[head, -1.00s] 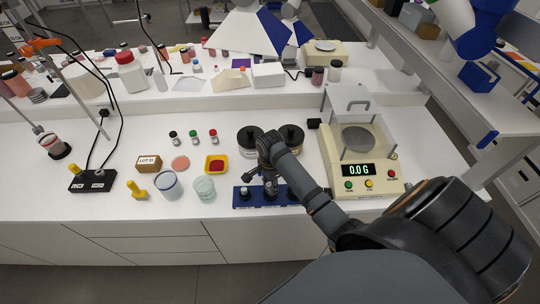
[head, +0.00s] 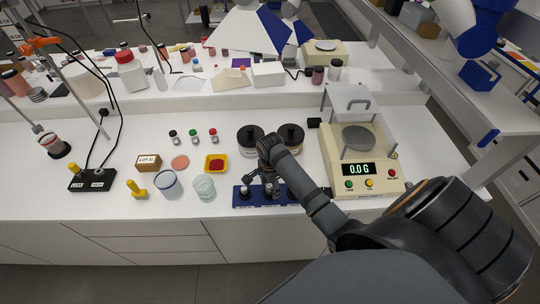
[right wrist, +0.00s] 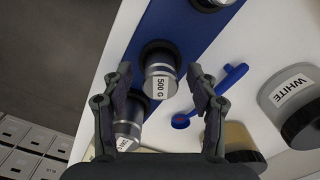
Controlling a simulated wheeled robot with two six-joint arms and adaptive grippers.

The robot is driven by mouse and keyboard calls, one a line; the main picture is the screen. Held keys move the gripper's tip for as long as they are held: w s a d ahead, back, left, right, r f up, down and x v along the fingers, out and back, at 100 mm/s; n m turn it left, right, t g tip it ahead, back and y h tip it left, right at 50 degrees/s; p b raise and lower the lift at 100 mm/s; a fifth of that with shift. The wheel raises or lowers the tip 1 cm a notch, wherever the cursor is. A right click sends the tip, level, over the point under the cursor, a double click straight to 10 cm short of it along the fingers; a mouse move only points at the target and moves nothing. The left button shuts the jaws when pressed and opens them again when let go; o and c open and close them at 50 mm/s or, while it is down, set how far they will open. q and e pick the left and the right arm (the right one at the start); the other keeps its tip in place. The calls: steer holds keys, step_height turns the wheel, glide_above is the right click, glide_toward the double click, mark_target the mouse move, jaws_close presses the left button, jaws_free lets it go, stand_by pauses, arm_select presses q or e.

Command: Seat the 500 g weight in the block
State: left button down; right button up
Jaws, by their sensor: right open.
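The 500 g weight (right wrist: 160,84) is a grey metal cylinder with a white "500 G" label on top. In the right wrist view it stands at a dark round socket of the blue block (right wrist: 185,22); how deep it sits I cannot tell. The block also shows in the head view (head: 257,203), near the bench's front edge. My right gripper (right wrist: 160,72) is open, one finger on each side of the weight, with gaps visible. In the head view the right gripper (head: 264,178) hangs over the block and partly hides the weights. My left gripper is not in view.
Another weight (right wrist: 130,124) stands beside it, partly behind a finger. A blue tool (right wrist: 222,92) and a jar labelled WHITE (right wrist: 296,98) lie close by.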

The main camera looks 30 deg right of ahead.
step_height(320, 180, up, 8)
steer(key=shift+f, duration=0.25)
stand_by(0.8)
